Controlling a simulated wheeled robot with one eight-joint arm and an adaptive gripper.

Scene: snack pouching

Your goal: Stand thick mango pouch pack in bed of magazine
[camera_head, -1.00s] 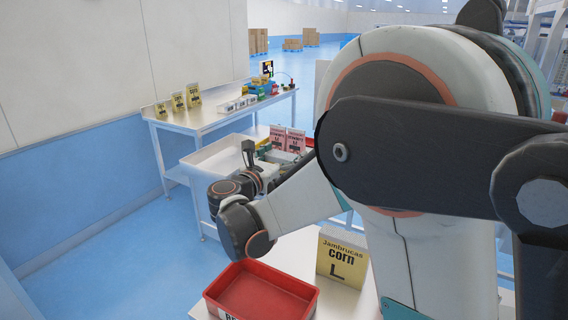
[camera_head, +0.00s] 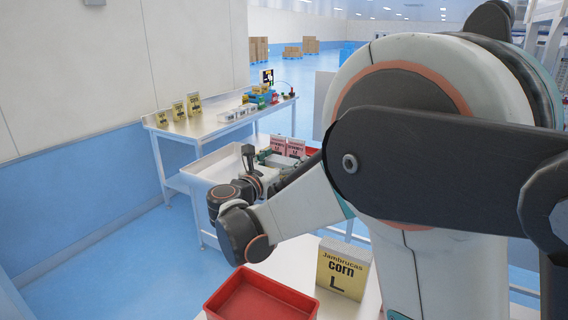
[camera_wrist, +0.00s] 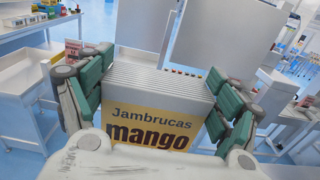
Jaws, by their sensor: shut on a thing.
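The mango pouch pack (camera_wrist: 150,128) is in the wrist view, with a yellow and black "Jambrucas mango" front and a ribbed pale-grey top. My gripper (camera_wrist: 157,95) is shut on it, with green finger pads at its left and right sides. The pack's lower part is hidden by the gripper body and the picture edge. In the head view, my gripper (camera_head: 266,158) is small and partly hidden by my own arm, over the white work area beside the pink cards. I cannot make out the magazine or its bed clearly in either view.
Pink strawberry cards (camera_head: 296,147) stand behind the gripper. A white tray (camera_head: 205,165) lies left of it. A back table (camera_head: 215,122) holds yellow cards and small bins. Large grey panels (camera_wrist: 212,42) rise beyond the pack.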

